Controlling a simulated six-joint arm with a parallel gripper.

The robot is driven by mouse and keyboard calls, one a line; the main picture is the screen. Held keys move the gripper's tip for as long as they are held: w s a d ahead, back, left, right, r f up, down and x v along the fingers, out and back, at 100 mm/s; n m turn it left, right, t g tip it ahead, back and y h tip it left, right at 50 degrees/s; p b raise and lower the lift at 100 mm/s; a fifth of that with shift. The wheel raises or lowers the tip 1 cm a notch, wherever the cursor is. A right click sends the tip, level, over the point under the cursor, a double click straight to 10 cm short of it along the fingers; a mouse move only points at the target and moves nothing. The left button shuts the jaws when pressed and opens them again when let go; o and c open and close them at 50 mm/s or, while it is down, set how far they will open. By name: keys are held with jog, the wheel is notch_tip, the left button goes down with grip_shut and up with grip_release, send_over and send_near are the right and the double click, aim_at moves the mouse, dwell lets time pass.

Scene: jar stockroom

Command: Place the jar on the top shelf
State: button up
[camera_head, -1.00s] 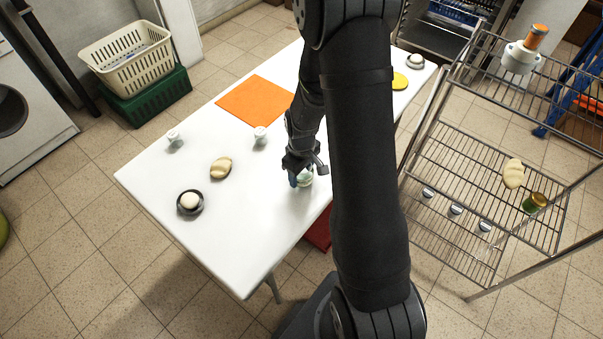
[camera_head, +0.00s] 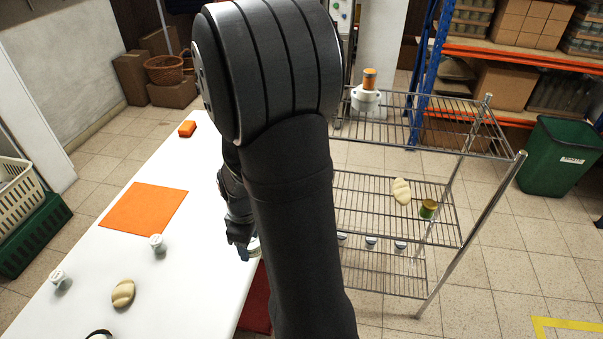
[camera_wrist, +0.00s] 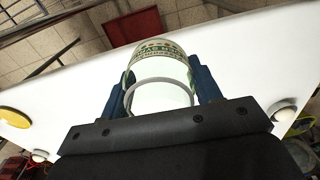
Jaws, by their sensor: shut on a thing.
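The jar is clear or pale with a green-lettered label (camera_wrist: 158,50); in the wrist view it sits between the two blue fingers. My gripper (camera_wrist: 160,90) is shut on it. In the head view my gripper (camera_head: 241,248) is by the table's right edge, mostly behind my arm, and only a sliver of the jar (camera_head: 254,247) shows. I cannot tell how far it is above the table. The wire rack stands to the right.
Small jars (camera_head: 371,242) stand below. A rack post (camera_head: 480,225) rises at the right front. The white table (camera_head: 190,270) bears an orange mat (camera_head: 143,208) and small items.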

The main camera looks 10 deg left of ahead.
notch_tip(320, 180, up, 34)
jog(key=w+d+r+n, duration=0.1)
jog(key=w+d+r, duration=0.1)
jog(key=w+d, duration=0.5)
jog(key=w+d+r+n, duration=0.2)
jog(key=w+d, duration=0.6)
jog(key=w, duration=1.1)
jog(key=shift+d+n, duration=0.25)
jog(key=shift+n, duration=0.05)
jog(key=w+d, duration=0.2)
jog(key=d, duration=0.3)
jog(key=w+d+n, duration=0.1)
jog(key=w+d, duration=0.2)
jog(key=d, duration=0.2)
jog(key=w+d+f+n, duration=0.1)
jog(key=w+d, duration=0.1)
jog(key=d, duration=0.3)
jog(key=shift+w+d, duration=0.2)
jog(key=d+f+n, duration=0.1)
jog(key=d, duration=0.7)
jog(key=w+d+f+n, duration=0.1)
jog(key=d, duration=0.8)
jog(key=shift+w+d+f, duration=0.2)
jog(key=shift+w+f, duration=0.05)
jog(key=shift+f, duration=0.1)
send_over(415, 119)
notch_tip(415, 119, down, 12)
jog(key=shift+s+f, duration=0.1)
jog(key=shift+s, duration=0.05)
jog(key=shift+f, duration=1.95)
